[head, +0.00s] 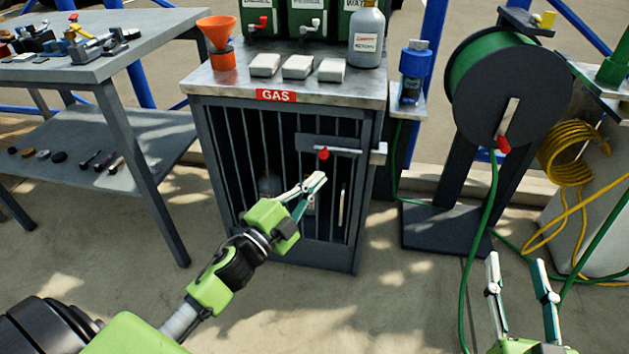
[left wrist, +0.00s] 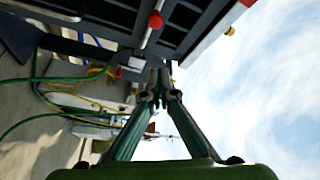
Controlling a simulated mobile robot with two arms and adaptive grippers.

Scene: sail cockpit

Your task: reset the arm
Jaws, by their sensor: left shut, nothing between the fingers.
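My left gripper (head: 312,188) reaches in from the lower left of the head view, in front of the barred gas cabinet (head: 281,97). Its fingers are shut with nothing between them. They also meet at the tips in the left wrist view (left wrist: 160,84). The cabinet's latch bar with a red knob (head: 324,154) lies just above the left fingertips in the head view. The knob (left wrist: 155,20) shows above the fingers in the left wrist view. My right gripper (head: 515,262) is at the lower right, open and empty, its fingers pointing up in the picture.
On the cabinet top stand an orange funnel (head: 217,32), several white blocks (head: 297,67) and a grey bottle (head: 367,38). A green hose reel (head: 510,80) stands right, its hose hanging near my right gripper. A workbench (head: 75,66) stands left. Floor between is clear.

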